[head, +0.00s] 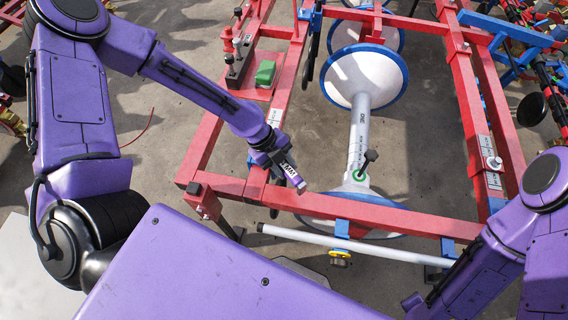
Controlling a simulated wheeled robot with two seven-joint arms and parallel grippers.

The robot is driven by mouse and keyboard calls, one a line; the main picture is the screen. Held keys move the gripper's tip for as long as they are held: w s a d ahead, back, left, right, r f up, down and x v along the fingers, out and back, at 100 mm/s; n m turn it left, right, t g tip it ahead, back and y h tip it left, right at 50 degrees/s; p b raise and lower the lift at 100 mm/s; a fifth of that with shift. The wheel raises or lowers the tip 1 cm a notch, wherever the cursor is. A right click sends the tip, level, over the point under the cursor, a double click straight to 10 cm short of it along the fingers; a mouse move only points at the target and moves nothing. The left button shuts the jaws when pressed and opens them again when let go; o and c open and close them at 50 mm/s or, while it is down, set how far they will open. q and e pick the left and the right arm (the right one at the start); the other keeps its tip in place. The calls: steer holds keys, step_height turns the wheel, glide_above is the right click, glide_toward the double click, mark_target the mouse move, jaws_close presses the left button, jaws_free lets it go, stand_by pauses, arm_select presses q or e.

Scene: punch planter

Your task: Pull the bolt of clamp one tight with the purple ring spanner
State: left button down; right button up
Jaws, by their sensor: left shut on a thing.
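My left gripper (268,157) is above the left beam of the red frame (225,188), near its front corner. It is shut on a short, purplish piece with a white strip marked "MM", which looks like the purple ring spanner (290,174). The spanner's tip points down and right; its ring end cannot be made out. A white-labelled plate with a silver bolt (493,163) sits on the right beam. Another white label (275,118) shows on the left beam beside my left wrist. I cannot read which is clamp one. My right arm enters at right; its gripper does not show.
A white shaft with blue-rimmed discs (358,125) lies inside the frame, with a black-knobbed lever (369,160) near its front disc. A grey bar (345,244) crosses the front.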

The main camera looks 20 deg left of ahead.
arm_select(q)
steer(key=shift+f+b, duration=1.15)
steer(key=shift+f, duration=0.55)
steer(key=shift+s+a+r+m+g+p, duration=0.1)
steer(key=shift+s+a+m+g+p, duration=0.4)
steer(key=shift+s+m+p, duration=0.4)
steer(key=shift+s+a+m+p, duration=0.35)
steer(key=shift+s+a+m, duration=0.2)
steer(key=shift+m, duration=0.15)
steer(key=shift+s+a+m+g+p, duration=0.4)
steer(key=shift+s+a+m+g, duration=0.4)
steer(key=shift+m, duration=0.4)
steer(key=shift+s+a+m+g+y+p, duration=0.25)
steer(key=shift+s+a+m, duration=0.15)
steer(key=shift+a+m, duration=0.3)
steer(key=shift+s+a+m+g+y+p, duration=0.15)
steer(key=shift+s+a+m+g+y, duration=0.15)
steer(key=shift+a+m, duration=0.4)
steer(key=shift+s+a+m+g+y+p, duration=0.15)
steer(key=shift+s+a+m+g+y, duration=0.15)
steer(key=shift+a+m, duration=0.5)
steer(key=shift+s+a+m+g+y+p, duration=0.15)
steer(key=shift+a+m+g, duration=0.1)
steer(key=shift+a+m, duration=0.5)
steer(key=shift+d+n, duration=0.15)
steer(key=shift+n, duration=0.2)
